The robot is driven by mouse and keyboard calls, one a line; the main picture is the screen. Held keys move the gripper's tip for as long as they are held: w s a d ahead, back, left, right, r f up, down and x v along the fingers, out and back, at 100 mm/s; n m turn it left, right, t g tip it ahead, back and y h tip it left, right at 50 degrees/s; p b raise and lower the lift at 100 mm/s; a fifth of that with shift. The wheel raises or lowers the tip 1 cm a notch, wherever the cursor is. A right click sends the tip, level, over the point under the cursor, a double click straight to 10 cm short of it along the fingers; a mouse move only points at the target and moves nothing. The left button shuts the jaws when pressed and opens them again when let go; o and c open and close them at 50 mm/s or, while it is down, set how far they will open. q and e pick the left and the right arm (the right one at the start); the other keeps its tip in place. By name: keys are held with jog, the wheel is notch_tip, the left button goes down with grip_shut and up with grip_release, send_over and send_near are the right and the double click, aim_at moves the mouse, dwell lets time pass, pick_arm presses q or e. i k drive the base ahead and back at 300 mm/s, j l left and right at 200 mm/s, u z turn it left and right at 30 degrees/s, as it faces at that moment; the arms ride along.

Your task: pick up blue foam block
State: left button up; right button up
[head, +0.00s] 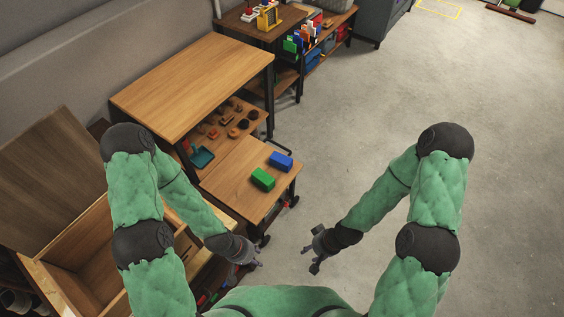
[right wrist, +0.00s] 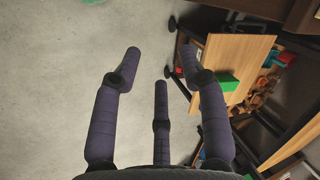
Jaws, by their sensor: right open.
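The blue foam block (head: 281,160) lies on a low wooden table (head: 230,187), near its right edge. A green block (head: 263,179) lies beside it, slightly nearer to me; it also shows in the right wrist view (right wrist: 227,82). I cannot make out the blue block in the right wrist view. My right gripper (head: 313,251) is open and empty over the floor, to the right of and nearer than the low table; its spread fingers show in the right wrist view (right wrist: 160,75). My left gripper (head: 252,258) is nearer than the low table, small and dark; its opening is unclear.
A higher wooden table (head: 195,75) stands behind the low one, with a shelf of small parts (head: 235,117) between. An open wooden box (head: 75,245) is at the left, close to my left arm. The grey floor (head: 400,110) at the right is clear.

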aim_at(283, 162)
jog(key=i+l, duration=0.25)
jog(key=l, duration=0.15)
jog(key=i+l, duration=0.55)
jog(key=l, duration=0.2)
jog(key=i+l+u, duration=0.1)
jog(key=i+l, duration=0.15)
jog(key=l, duration=0.15)
jog(key=u, duration=0.45)
jog(key=l+u, duration=0.15)
jog(key=u, duration=0.3)
jog(key=l+u, duration=0.15)
jog(key=u, duration=0.25)
jog(key=i+l+u, duration=0.1)
jog(key=u, duration=0.35)
jog(key=l+u, duration=0.1)
jog(key=u, duration=0.35)
